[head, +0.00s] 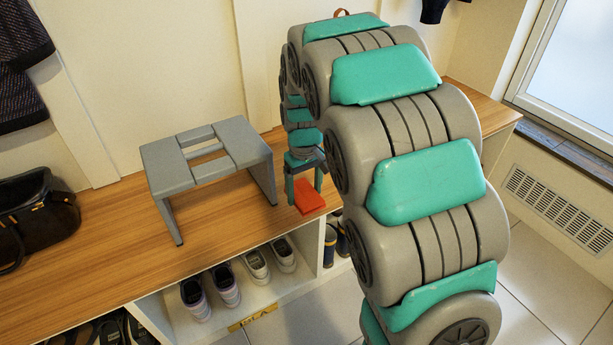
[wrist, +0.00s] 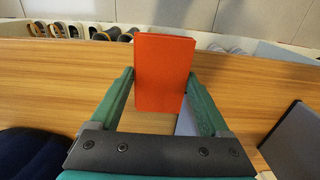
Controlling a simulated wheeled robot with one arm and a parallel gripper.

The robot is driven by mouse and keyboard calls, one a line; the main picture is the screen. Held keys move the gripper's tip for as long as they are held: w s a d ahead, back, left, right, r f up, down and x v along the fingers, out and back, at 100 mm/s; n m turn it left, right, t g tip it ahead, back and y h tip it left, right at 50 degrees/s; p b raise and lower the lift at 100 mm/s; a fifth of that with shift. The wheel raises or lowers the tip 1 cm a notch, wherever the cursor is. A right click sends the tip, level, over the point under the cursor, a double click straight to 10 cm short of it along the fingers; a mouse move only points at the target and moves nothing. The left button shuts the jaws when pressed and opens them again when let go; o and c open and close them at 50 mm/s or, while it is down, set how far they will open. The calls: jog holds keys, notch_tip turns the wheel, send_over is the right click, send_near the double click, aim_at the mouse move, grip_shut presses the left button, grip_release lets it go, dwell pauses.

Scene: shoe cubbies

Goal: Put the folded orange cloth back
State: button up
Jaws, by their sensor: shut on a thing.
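The folded orange cloth (head: 308,197) is a flat red-orange block near the front edge of the wooden bench top, to the right of the grey stool in the head view. My gripper (head: 304,178) points down at it with green fingers on both sides. In the wrist view the cloth (wrist: 163,75) sits between the fingers of my gripper (wrist: 162,88), which is shut on it. Whether the cloth touches the bench or hangs just above it is hard to tell.
A grey step stool (head: 207,160) stands on the bench (head: 115,226), left of my gripper. A black bag (head: 38,215) lies at far left. Shoes (head: 226,284) fill the cubbies below, one labelled with a yellow tag (head: 250,318). Bare bench shows between stool and gripper.

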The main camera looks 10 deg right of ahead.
jog(key=w+d, duration=0.1)
jog(key=w, duration=0.5)
jog(key=w+d, duration=0.1)
jog(key=w, duration=0.2)
jog(key=shift+w+d+f+p, duration=0.35)
jog(key=shift+f, duration=1.9)
jog(key=o, duration=1.2)
jog(key=shift+c, duration=0.2)
notch_tip(320, 180, up, 12)
jog(key=s+r+m, duration=0.1)
jog(key=s+r, duration=0.1)
jog(key=s, duration=0.9)
jog(key=s+r+m, duration=0.1)
jog(key=s+r, duration=0.1)
jog(key=s, duration=0.9)
jog(key=s+f+g, duration=0.1)
jog(key=s+f, duration=0.1)
jog(key=s, duration=0.9)
jog(key=s+f+m, duration=0.1)
jog(key=s+f, duration=0.2)
jog(key=s, duration=0.7)
jog(key=shift+s+m+g, duration=0.3)
jog(key=shift+s+g, duration=0.05)
jog(key=shift+g, duration=0.05)
